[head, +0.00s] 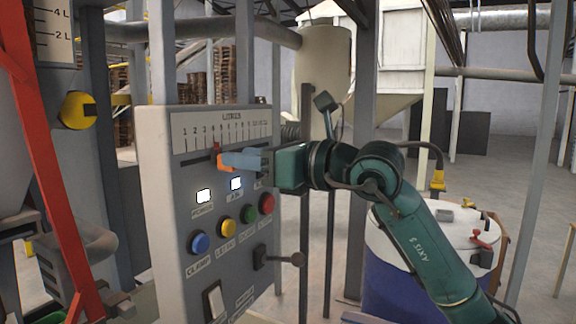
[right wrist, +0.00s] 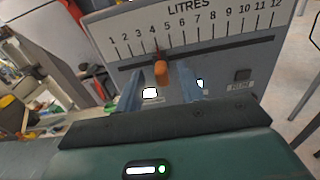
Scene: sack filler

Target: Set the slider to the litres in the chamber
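The grey control panel (head: 160,200) carries a LITRES scale (head: 222,126) numbered 1 to 12, with a slot under it. The scale also shows in the right wrist view (right wrist: 200,20). The slider's orange knob (right wrist: 161,72) sits in the slot with its pointer near the 4 mark; the exact reading is hard to tell. My right gripper (right wrist: 160,75) is open, with one finger on each side of the knob and visible gaps. In the head view it reaches in from the right (head: 245,160). The chamber gauge (head: 53,25) shows 4 L and 2 L marks; no level can be read. My left gripper is out of view.
Below the slot are two lit white indicators (head: 204,196), then a blue button (head: 200,243), a yellow one (head: 225,236), a green one (head: 248,214) and a red one (head: 266,203). A black lever (head: 262,257) sticks out lower right. A red post (head: 45,150) stands left.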

